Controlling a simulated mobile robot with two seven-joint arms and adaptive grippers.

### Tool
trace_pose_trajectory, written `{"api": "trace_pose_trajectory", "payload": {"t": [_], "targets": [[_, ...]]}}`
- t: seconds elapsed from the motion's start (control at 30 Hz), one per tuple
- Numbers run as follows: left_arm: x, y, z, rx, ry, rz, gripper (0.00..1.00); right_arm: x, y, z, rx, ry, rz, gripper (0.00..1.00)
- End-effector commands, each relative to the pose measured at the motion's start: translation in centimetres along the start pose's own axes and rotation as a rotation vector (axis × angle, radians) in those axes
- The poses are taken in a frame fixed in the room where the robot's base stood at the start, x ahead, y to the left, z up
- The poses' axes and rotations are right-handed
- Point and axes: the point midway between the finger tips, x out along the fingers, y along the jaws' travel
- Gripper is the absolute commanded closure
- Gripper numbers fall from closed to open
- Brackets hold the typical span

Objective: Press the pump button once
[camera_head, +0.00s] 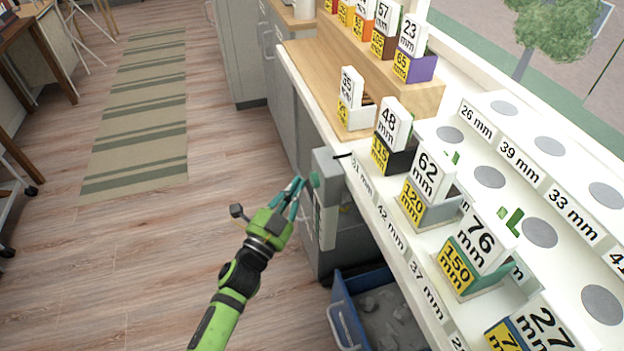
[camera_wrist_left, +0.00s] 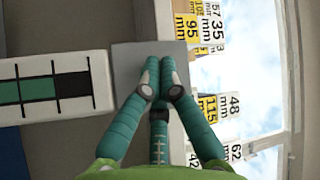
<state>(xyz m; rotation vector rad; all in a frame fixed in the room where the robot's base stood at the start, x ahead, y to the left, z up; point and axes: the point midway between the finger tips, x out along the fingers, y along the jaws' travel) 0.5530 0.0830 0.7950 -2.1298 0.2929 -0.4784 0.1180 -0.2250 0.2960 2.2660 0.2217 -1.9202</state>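The pump is a grey box (camera_head: 328,163) fixed at the front edge of the white counter. A small green patch, which looks like its button (camera_head: 314,180), shows on the side facing my gripper. My left gripper (camera_head: 299,182) is just left of that patch, fingertips pointing at it; I cannot tell whether they touch. In the left wrist view, the fingertips (camera_wrist_left: 159,62) come together, with nothing seen between them, in front of the grey box face (camera_wrist_left: 125,65). They hide any button there. My right gripper is not in view.
A white panel with a green and black gauge (camera_wrist_left: 55,88) sits beside the grey box. Labelled holders, such as the 48 mm one (camera_head: 394,123), line the counter. A blue bin (camera_head: 341,303) with grey pieces stands below.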

Motion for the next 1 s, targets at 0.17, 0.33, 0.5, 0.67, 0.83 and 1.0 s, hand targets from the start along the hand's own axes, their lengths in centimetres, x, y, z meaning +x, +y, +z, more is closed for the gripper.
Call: {"api": "trace_pose_trajectory", "payload": {"t": [0.17, 0.33, 0.5, 0.67, 0.83, 1.0], "targets": [[-0.02, 0.01, 0.02, 0.000, 0.000, 0.000, 1.00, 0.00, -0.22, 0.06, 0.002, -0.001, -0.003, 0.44], [-0.03, 0.01, 0.02, 0.000, 0.000, 0.000, 1.00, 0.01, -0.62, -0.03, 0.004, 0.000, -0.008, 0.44], [-0.03, 0.01, 0.02, 0.000, 0.000, 0.000, 1.00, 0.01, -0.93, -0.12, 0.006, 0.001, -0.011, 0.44], [-0.02, 0.01, 0.02, 0.000, 0.000, 0.000, 1.00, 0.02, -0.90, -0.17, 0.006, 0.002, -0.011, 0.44], [0.15, 0.13, -0.10, 0.000, 0.000, 0.000, 1.00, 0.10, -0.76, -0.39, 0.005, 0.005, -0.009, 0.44], [0.54, 0.44, -0.39, 0.000, 0.000, 0.000, 1.00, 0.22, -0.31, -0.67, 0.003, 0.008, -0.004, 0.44]]}}
